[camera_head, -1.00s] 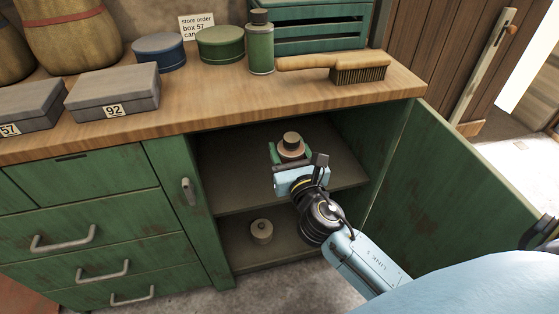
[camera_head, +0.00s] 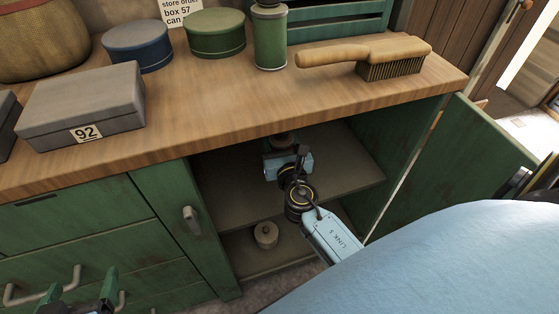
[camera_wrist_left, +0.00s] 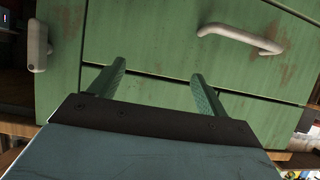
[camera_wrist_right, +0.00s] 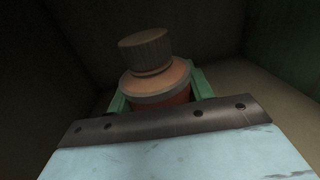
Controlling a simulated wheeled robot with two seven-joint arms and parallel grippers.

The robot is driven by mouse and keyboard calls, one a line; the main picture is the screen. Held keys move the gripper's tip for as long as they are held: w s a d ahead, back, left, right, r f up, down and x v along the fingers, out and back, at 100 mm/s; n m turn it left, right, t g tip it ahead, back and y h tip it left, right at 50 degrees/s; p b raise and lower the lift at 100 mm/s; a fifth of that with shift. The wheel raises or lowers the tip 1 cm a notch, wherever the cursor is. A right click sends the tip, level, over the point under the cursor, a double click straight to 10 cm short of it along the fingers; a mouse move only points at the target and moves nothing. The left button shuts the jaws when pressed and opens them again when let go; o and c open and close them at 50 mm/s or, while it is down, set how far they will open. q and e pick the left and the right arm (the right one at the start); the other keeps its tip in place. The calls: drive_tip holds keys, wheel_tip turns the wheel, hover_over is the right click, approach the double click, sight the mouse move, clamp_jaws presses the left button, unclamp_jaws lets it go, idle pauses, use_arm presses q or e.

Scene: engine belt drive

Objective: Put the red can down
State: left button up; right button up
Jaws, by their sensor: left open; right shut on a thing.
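The red can (camera_wrist_right: 160,80) shows in the right wrist view, upright, with a wide brown cap and an orange-red shoulder. My right gripper (camera_wrist_right: 158,98) is shut on it, one green finger on each side. In the head view the right gripper (camera_head: 287,155) is inside the open cupboard above the upper shelf (camera_head: 335,185), and the can is mostly hidden under the counter edge. Whether the can's base touches the shelf is hidden. My left gripper (camera_head: 82,295) is open and empty in front of the drawers; its two fingers (camera_wrist_left: 155,85) show apart in the left wrist view.
A small round can (camera_head: 265,235) stands on the lower shelf. The green door (camera_head: 440,180) stands open at the right. The counter holds a grey box marked 92 (camera_head: 82,105), a blue tin (camera_head: 137,46), a green tin (camera_head: 215,34), a green can (camera_head: 270,40) and a brush (camera_head: 370,55).

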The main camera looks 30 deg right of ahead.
drive_tip(key=shift+f+b, duration=0.6)
drive_tip(key=shift+f, duration=0.3)
drive_tip(key=shift+f+b, duration=0.75)
drive_tip(key=shift+f, duration=0.3)
wheel_tip(320, 180, down, 2)
drive_tip(key=shift+f+b, duration=0.1)
drive_tip(key=shift+b, duration=0.95)
drive_tip(key=shift+f+b, duration=0.4)
drive_tip(key=shift+f, duration=0.1)
use_arm(q)
wheel_tip(320, 180, up, 16)
drive_tip(key=s+d+t+h, duration=0.1)
drive_tip(key=t+h, duration=0.3)
drive_tip(key=t, duration=0.9)
drive_tip(key=shift+s+d+r+h, duration=0.2)
drive_tip(key=shift+s+d+h, duration=0.1)
drive_tip(key=shift+d, duration=0.35)
use_arm(e)
drive_tip(key=shift+f, duration=0.1)
